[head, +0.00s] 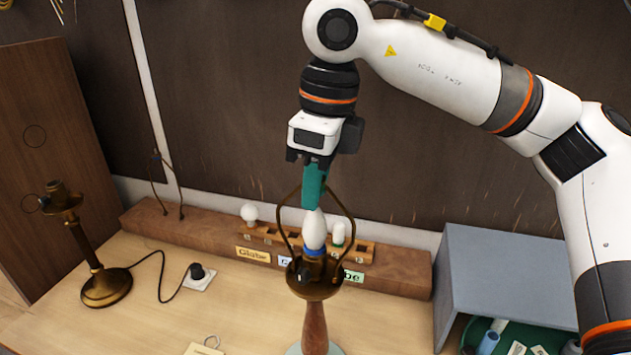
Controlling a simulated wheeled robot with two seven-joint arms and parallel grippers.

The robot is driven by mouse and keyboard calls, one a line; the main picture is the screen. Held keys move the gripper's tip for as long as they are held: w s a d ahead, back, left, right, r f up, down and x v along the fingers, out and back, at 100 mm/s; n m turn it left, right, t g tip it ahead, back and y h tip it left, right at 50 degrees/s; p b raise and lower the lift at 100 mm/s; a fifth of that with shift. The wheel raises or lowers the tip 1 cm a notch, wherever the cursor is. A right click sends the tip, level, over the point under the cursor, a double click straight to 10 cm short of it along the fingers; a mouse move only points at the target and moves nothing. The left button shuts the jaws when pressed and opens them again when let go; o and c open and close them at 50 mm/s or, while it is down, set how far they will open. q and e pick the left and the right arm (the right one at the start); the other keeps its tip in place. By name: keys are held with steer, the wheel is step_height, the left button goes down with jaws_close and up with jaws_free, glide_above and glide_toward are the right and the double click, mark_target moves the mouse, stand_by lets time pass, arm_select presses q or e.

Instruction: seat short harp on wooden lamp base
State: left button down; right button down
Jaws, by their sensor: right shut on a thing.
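The wooden lamp base (315,325) stands upright at the front centre, with a reddish stem and a dark brass top. A white bulb (315,230) with a blue collar is upright on it. The short harp (284,215), a thin brass loop, surrounds the bulb. My right gripper (314,190) comes from above, its teal fingers shut on the top of the harp, just over the bulb. The harp's lower ends are at the lamp's brass top; I cannot tell whether they are seated. My left gripper is not in view.
A taller harp (153,185) stands on the wooden rail (205,232) behind. A brass lamp (92,262) with cord and plug stands left. A grey box (490,260) with a green tray (475,330) is right.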

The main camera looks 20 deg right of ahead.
steer(key=shift+f, duration=0.15)
steer(key=c, duration=1.1)
jaws_free()
